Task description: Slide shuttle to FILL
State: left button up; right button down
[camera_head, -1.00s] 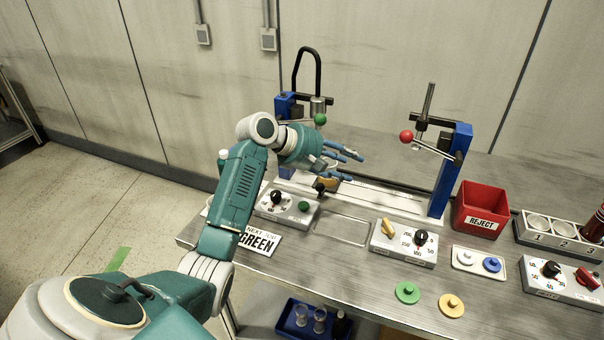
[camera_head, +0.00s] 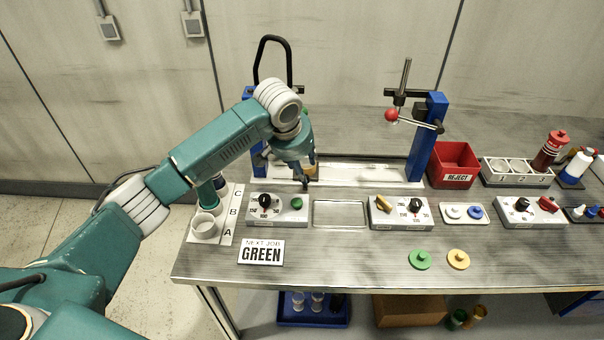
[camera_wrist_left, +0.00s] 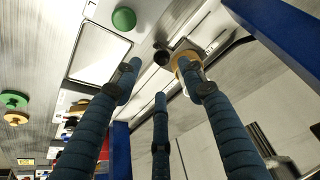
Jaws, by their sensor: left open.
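The white slide track (camera_head: 365,171) runs between two blue posts at the back of the bench. My left gripper (camera_head: 306,182) points down at the left part of this track. In the left wrist view its three blue fingers (camera_wrist_left: 160,80) are spread open around a small black knob (camera_wrist_left: 162,57) and a tan round piece (camera_wrist_left: 184,56), apparently on the shuttle. One finger overlaps the tan piece; I cannot tell whether it touches. The head view mostly hides the shuttle behind my gripper. No FILL label is readable. My right gripper is not in view.
A control box with a green button (camera_head: 296,203) stands just in front of the gripper, beside a shallow framed recess (camera_head: 340,214). The left blue post (camera_head: 257,160) is close to my arm. A red-knobbed lever (camera_head: 391,115) and red REJECT bin (camera_head: 453,166) are farther right.

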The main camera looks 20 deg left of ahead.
aim_at(306, 171)
pick_arm(q)
jog(key=x, duration=0.5)
jog(key=shift+w+a+f+p, duration=0.1)
jog(key=shift+a+f+p, duration=0.1)
jog(key=shift+f+p, duration=0.2)
jog(key=shift+w+f, duration=0.2)
jog(key=shift+f, duration=0.3)
grip_shut()
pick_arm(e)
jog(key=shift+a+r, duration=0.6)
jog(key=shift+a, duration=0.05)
